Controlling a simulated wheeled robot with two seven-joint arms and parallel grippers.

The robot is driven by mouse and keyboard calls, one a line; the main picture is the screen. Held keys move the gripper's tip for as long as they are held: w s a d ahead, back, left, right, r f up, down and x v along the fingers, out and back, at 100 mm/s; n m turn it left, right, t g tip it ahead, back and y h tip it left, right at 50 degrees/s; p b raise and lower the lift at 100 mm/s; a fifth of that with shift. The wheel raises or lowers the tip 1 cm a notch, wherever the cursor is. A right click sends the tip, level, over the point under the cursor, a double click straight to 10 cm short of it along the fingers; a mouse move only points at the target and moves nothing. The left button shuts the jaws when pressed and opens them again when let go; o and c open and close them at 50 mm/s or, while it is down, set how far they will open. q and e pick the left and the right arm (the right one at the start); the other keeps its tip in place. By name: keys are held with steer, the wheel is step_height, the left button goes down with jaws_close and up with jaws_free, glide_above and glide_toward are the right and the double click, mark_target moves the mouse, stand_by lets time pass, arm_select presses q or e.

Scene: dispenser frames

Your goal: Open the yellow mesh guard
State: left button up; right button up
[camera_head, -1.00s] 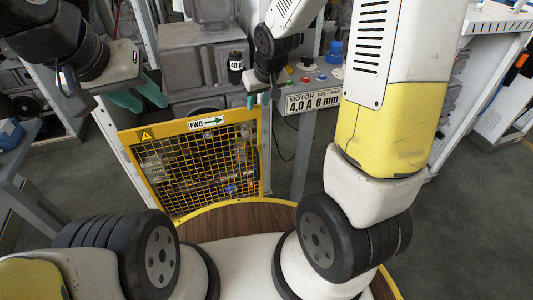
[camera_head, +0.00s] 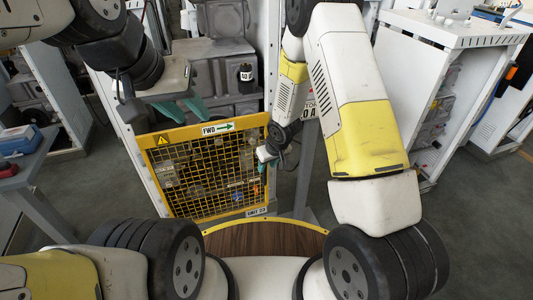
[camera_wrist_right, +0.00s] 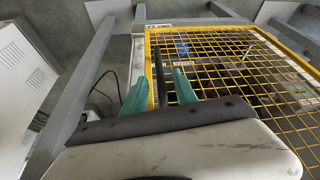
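The yellow mesh guard (camera_head: 153,178) stands upright in front of the machine, and no gap shows at its edges. It carries a warning triangle and a FWD arrow label (camera_head: 217,128). My right gripper (camera_head: 264,166) is at the guard's right edge. In the right wrist view its teal fingers (camera_wrist_right: 160,91) are apart, on either side of a dark upright bar (camera_wrist_right: 158,75) and the yellow frame edge (camera_wrist_right: 149,65). I cannot tell whether they touch the bar. My left gripper (camera_head: 185,110) is open and empty above the guard's top edge.
A grey post (camera_head: 305,170) stands just right of the guard. A wooden, yellow-rimmed surface (camera_head: 265,238) lies in front of it. A white cabinet (camera_head: 400,75) is at the right, a workbench (camera_head: 30,165) at the left. Grey floor lies between.

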glide_above(265, 182)
steer(key=shift+s+d+x, duration=0.15)
steer(key=shift+d+x, duration=0.05)
steer(key=shift+x, duration=0.85)
steer(key=shift+s+d+x, duration=0.1)
steer(key=shift+d+x, duration=0.1)
steer(key=shift+x, duration=0.85)
steer(key=shift+f, duration=0.1)
steer(key=shift+c, duration=0.4)
jaws_close()
